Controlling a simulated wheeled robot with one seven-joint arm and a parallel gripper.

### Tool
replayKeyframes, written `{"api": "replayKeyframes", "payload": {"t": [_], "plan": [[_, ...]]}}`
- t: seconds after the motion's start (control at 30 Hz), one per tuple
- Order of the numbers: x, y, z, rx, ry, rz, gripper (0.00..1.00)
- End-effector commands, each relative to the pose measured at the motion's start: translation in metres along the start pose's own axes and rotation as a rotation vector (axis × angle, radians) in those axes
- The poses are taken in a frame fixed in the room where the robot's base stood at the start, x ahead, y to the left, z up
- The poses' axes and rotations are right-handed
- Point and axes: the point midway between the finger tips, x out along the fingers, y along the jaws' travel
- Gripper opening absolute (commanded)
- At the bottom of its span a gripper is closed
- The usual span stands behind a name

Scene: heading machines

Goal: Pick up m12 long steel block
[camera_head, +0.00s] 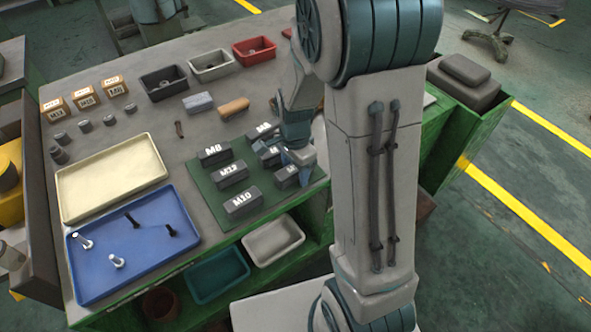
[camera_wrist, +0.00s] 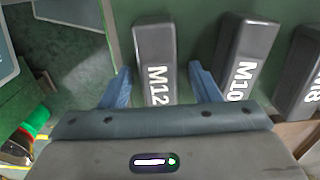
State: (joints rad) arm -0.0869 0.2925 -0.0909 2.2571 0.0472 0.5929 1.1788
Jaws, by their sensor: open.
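The M12 long steel block (camera_wrist: 155,62) is dark grey with white lettering. In the wrist view it lies between the two blue fingers of my gripper (camera_wrist: 160,72), with a gap on each side. My gripper is open and not closed on it. In the head view my gripper (camera_head: 292,158) is over the right column of blocks on the green mat (camera_head: 262,212). The block at the front of that column (camera_head: 285,177), partly hidden by my gripper, appears to be the M12 one.
In the wrist view the M10 block (camera_wrist: 245,58) stands close right of the right finger, with the M8 block (camera_wrist: 302,75) beyond. Blocks marked M8 (camera_head: 215,154), M12 (camera_head: 231,173) and M10 (camera_head: 243,203) form the mat's left column. A blue tray (camera_head: 140,262) lies left.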

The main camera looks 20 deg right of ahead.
Motion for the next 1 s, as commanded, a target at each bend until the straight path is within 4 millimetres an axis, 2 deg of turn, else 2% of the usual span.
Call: {"api": "replayKeyframes", "payload": {"t": [0.07, 0.27, 0.3, 0.73, 1.0], "plan": [[0.0, 0.0, 0.0, 0.0, 0.0, 0.0, 0.56], [0.0, 0.0, 0.0, 0.0, 0.0, 0.0, 0.04], [0.0, 0.0, 0.0, 0.0, 0.0, 0.0, 0.0], [-0.007, -0.001, 0.0, -0.001, 0.001, -0.002, 0.0], [-0.036, -0.001, 0.0, -0.002, 0.002, -0.006, 0.0]]}}
